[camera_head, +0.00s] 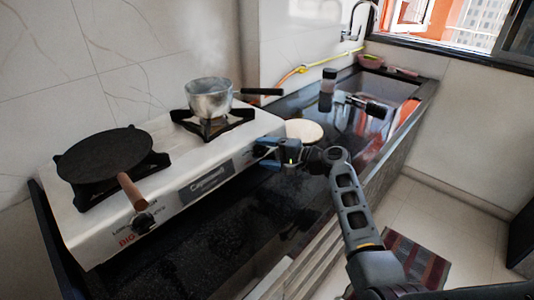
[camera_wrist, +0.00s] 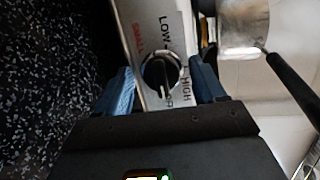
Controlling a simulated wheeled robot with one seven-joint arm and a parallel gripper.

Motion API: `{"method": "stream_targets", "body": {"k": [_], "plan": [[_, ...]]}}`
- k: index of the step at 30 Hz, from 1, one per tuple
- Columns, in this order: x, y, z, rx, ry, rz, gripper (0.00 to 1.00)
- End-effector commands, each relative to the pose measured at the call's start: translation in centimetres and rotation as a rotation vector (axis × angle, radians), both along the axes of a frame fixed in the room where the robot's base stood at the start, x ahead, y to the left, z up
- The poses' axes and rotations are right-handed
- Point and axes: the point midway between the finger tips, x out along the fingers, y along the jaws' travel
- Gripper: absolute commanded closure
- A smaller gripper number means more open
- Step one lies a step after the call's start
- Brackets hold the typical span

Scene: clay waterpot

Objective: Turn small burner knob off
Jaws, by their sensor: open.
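The small burner knob (camera_wrist: 160,74) is black and round, on the stove's pale front panel in the wrist view. Labels reading SMALL, LOW, HIGH and OFF surround it. My gripper (camera_wrist: 163,84) is open, with one blue finger on each side of the knob; I cannot tell whether either finger touches it. In the head view my gripper (camera_head: 268,152) is at the right end of the stove front and hides this knob. The white two-burner stove (camera_head: 185,152) stands on the dark counter. A steaming metal pot (camera_head: 209,102) sits on its right burner.
A black flat pan (camera_head: 108,153) with a wooden handle sits on the left burner, above another black knob (camera_head: 143,222). The pot's dark handle (camera_head: 262,92) points right. A round pale board (camera_head: 304,131) lies behind my gripper. A sink and bottle (camera_head: 328,80) are farther right.

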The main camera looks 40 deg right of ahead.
Motion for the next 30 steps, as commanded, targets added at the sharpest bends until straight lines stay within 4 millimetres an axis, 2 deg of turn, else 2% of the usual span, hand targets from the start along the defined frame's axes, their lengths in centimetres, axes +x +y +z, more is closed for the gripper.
{"method": "stream_targets", "body": {"k": [5,15,18,30], "plan": [[-0.8,-0.3,0.1,-0.001,0.0,-0.001,0.31],[-5.8,-1.6,1.0,-0.002,0.001,-0.002,0.31],[-6.7,-1.9,1.3,0.0,0.0,-0.001,0.31],[-7.4,-2.0,1.5,0.0,0.0,0.0,0.31]]}}
